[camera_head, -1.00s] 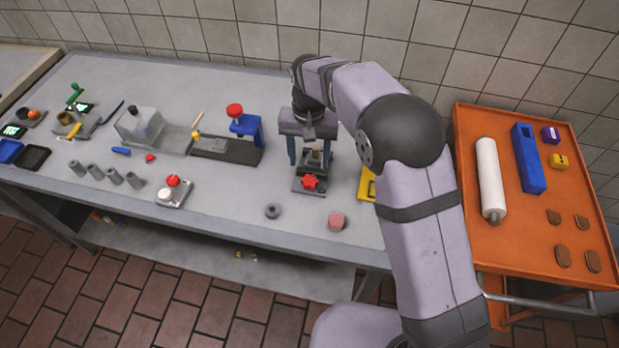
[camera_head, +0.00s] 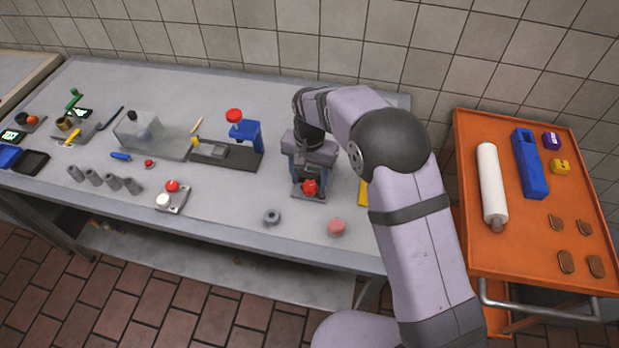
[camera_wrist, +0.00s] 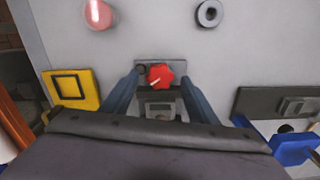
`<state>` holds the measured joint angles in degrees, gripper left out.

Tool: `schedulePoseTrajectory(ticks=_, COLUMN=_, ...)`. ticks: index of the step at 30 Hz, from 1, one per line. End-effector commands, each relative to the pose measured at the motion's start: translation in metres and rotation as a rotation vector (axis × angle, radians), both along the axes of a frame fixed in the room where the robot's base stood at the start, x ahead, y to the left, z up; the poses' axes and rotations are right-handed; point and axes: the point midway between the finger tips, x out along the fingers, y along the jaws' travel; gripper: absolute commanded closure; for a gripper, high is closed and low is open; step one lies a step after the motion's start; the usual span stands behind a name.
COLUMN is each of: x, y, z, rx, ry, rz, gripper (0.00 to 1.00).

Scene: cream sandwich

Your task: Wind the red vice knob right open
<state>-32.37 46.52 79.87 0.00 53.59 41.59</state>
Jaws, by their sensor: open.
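The red vice knob (camera_head: 310,187) sits at the front of a small grey vice (camera_head: 308,196) on the table. In the wrist view the knob (camera_wrist: 160,76) is a lobed red disc with a pale mark, on the grey vice plate (camera_wrist: 177,70). My gripper (camera_wrist: 160,84) is open. Its two blue-grey fingers stand on either side of the vice, with the knob between and near their tips. I see gaps between the fingers and the knob. In the head view my gripper (camera_head: 311,176) comes down over the vice and hides its rear part.
A blue press with a red top (camera_head: 247,134) stands left of the vice. A yellow block (camera_wrist: 72,91) lies close on the other side. A grey ring (camera_head: 272,217) and a pink disc (camera_head: 336,228) lie in front. An orange trolley (camera_head: 475,255) stands at right.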

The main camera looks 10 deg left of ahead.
Motion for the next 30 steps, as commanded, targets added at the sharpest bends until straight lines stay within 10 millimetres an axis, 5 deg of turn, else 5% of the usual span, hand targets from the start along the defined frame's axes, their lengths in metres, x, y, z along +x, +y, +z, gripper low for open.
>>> schedulePoseTrajectory(ticks=13, x=-0.0003, y=-0.0002, z=-0.0122, rx=0.0, ry=0.0, rz=0.0, gripper=0.46)
schedulePoseTrajectory(ticks=19, x=-0.0003, y=-0.0002, z=-0.0119, rx=0.0, ry=0.0, rz=0.001, gripper=0.88)
schedulePoseTrajectory(ticks=30, x=0.0001, y=-0.0003, z=-0.0117, rx=0.0, ry=0.0, rz=0.048, gripper=0.87)
